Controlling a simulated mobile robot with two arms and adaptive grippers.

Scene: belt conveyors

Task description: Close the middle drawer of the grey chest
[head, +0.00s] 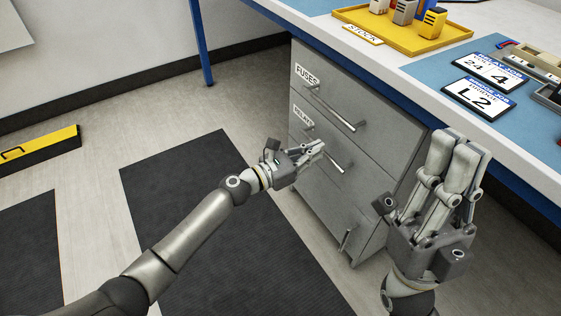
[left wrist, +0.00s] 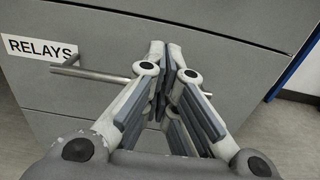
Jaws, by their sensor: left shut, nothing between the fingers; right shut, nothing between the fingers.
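The grey chest (head: 382,165) stands under the workbench with several drawer fronts, the top one labelled FUSES (head: 307,75). The middle drawer (head: 302,138), labelled RELAYS, has a bar handle (head: 337,164). The same label (left wrist: 40,49) and handle (left wrist: 90,74) show in the left wrist view. Its front looks about level with its neighbours; I cannot tell whether a small gap remains. My left gripper (head: 320,147) is shut and empty, fingertips at the middle drawer's front beside the handle; contact is unclear. My right gripper (head: 463,138) is shut and empty, raised right of the chest.
The workbench (head: 388,70) overhangs the chest, with a yellow tray (head: 400,30) and label cards (head: 478,98) on top. A blue table leg (head: 201,45) stands behind left. Dark mats (head: 215,230) lie on the floor. A yellow-black block (head: 40,148) is far left.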

